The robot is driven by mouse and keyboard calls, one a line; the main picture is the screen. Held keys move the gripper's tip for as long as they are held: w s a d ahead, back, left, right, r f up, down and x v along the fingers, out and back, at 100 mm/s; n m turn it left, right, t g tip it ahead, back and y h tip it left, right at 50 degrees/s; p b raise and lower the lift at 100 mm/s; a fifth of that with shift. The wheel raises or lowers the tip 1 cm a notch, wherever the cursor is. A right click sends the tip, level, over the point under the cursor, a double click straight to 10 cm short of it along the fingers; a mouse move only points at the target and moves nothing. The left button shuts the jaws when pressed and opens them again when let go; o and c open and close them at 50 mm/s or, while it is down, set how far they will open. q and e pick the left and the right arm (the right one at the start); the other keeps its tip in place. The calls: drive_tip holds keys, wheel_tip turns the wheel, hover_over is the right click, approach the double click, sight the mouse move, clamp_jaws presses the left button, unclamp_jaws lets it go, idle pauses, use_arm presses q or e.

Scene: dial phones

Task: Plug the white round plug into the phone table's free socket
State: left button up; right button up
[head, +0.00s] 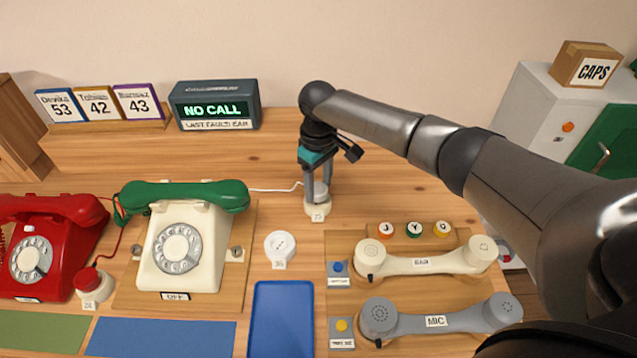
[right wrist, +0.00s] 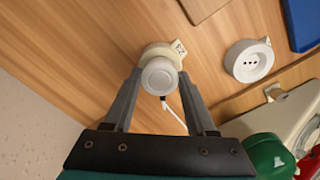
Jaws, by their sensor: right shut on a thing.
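The white round plug (head: 321,190) is between the fingers of my right gripper (head: 316,190), which points down and is shut on it. It also shows in the right wrist view (right wrist: 159,76), with its white cord. The plug is at the cream socket with a number tag (head: 317,210); whether it is seated or just above it I cannot tell. The free white round socket (head: 280,246) is nearer and to the left, with open holes that also show in the right wrist view (right wrist: 249,61). My left gripper is not in view.
The cream phone with green handset (head: 180,240) stands left of the free socket. A red plug (head: 93,279) sits in another socket beside the red phone (head: 45,245). A blue tray (head: 282,315) lies in front; handsets (head: 425,262) lie right. A NO CALL display (head: 215,105) stands behind.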

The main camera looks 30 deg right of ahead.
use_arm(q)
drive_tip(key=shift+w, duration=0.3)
use_arm(e)
drive_tip(key=shift+f, duration=0.25)
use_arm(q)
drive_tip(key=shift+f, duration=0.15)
use_arm(e)
drive_tip(key=shift+f, duration=0.45)
drive_tip(key=o, duration=1.2)
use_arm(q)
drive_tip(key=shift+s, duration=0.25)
use_arm(e)
drive_tip(key=shift+o, duration=0.3)
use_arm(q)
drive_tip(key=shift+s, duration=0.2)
